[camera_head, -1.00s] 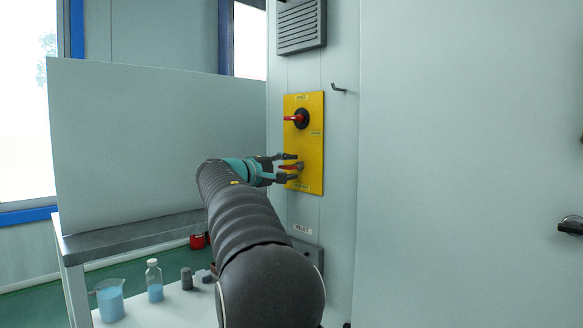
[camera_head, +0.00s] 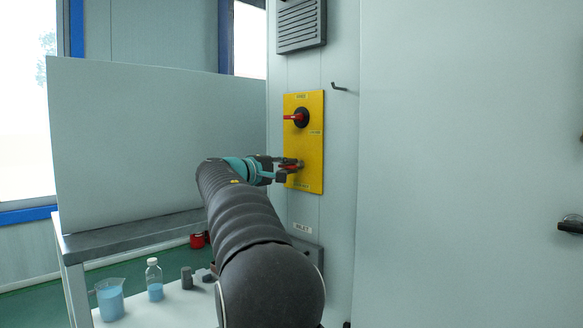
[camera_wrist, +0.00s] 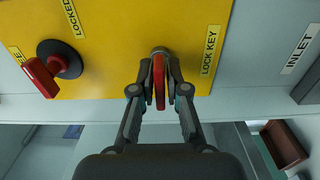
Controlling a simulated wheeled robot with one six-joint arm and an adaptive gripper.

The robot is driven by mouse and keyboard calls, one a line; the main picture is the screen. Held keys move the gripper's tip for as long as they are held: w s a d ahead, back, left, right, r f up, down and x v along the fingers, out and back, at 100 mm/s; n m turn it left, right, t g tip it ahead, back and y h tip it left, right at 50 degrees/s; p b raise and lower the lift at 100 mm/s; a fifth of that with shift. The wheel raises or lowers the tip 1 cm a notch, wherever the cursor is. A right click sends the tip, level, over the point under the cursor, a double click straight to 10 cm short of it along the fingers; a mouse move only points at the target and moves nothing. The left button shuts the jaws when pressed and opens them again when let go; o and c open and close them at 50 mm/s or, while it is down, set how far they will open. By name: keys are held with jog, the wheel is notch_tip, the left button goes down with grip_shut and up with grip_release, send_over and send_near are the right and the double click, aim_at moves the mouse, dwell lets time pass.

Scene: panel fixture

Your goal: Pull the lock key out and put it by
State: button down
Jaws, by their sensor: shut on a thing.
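The lock key (camera_wrist: 159,84) has a red grip and sits in a round metal lock (camera_wrist: 160,51) on the yellow panel (camera_head: 304,143), beside the "LOCK KEY" label (camera_wrist: 210,50). My gripper (camera_wrist: 160,75) is shut on the key, one finger on each side of its red grip. It also shows in the head view (camera_head: 288,168), at the lower part of the panel. The key's shaft is mostly hidden between the fingers and the lock.
A red rotary handle on a black base (camera_head: 299,117) is higher on the panel. A dark hook (camera_head: 339,87) juts from the wall to the right. A box (camera_head: 308,250) is below the panel. A beaker (camera_head: 110,299) and bottle (camera_head: 154,278) stand on the white table at lower left.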

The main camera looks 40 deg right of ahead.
aim_at(284, 166)
jog(key=shift+s+a+b, duration=0.1)
jog(key=shift+a+b, duration=0.3)
jog(key=shift+a, duration=0.95)
dwell(0.5)
jog(key=shift+s+a+b, duration=0.2)
jog(key=shift+a+b, duration=0.3)
jog(key=shift+a, duration=1.85)
